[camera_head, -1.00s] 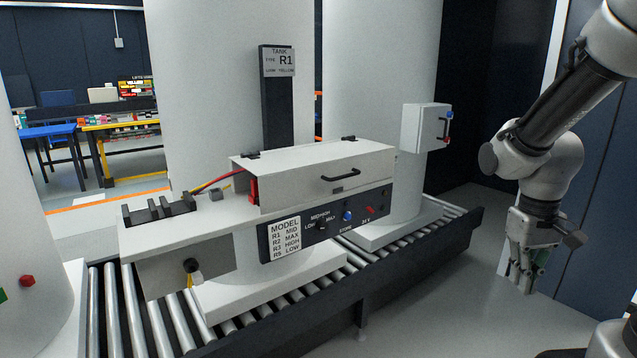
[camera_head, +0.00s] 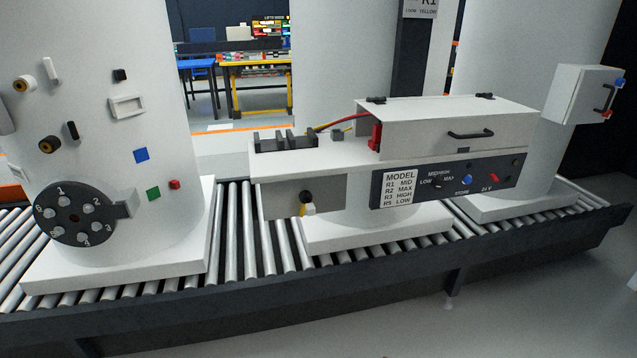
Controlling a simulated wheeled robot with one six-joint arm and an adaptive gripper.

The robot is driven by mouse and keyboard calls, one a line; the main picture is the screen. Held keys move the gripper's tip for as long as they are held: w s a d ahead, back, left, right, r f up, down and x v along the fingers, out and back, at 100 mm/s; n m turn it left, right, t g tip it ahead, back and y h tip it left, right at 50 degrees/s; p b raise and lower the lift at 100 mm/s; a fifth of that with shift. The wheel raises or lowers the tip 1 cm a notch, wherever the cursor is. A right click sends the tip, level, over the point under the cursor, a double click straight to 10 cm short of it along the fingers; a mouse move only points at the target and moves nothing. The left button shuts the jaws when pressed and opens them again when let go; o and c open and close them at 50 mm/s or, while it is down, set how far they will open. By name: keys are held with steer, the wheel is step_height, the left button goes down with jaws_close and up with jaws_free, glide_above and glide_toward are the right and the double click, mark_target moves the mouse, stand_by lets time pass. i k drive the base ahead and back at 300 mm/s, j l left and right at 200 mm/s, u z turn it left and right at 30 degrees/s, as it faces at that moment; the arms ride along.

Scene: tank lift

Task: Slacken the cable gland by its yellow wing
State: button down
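A small black round fitting (camera_head: 306,197), which looks like the cable gland, sits on the grey front plate below the left end of the white shelf. A small yellow and whitish piece (camera_head: 309,209) hangs just under it; it is too small to tell which part is the wing. My gripper and arm are out of view.
The white lidded box (camera_head: 450,125) with a black handle stands on the shelf, above a dark control panel (camera_head: 448,181). A tank with a numbered dial (camera_head: 75,214) stands left. The roller conveyor (camera_head: 263,235) runs underneath, with clear floor (camera_head: 540,300) in front.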

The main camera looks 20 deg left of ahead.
mark_target(304, 194)
steer(key=k+j, duration=0.1)
steer(key=j, duration=0.25)
steer(key=k+j, duration=0.1)
steer(key=j, duration=0.25)
steer(key=k+j, duration=0.1)
steer(key=j, duration=0.25)
steer(key=k+j, duration=0.1)
steer(key=j, duration=0.25)
steer(key=u, duration=0.05)
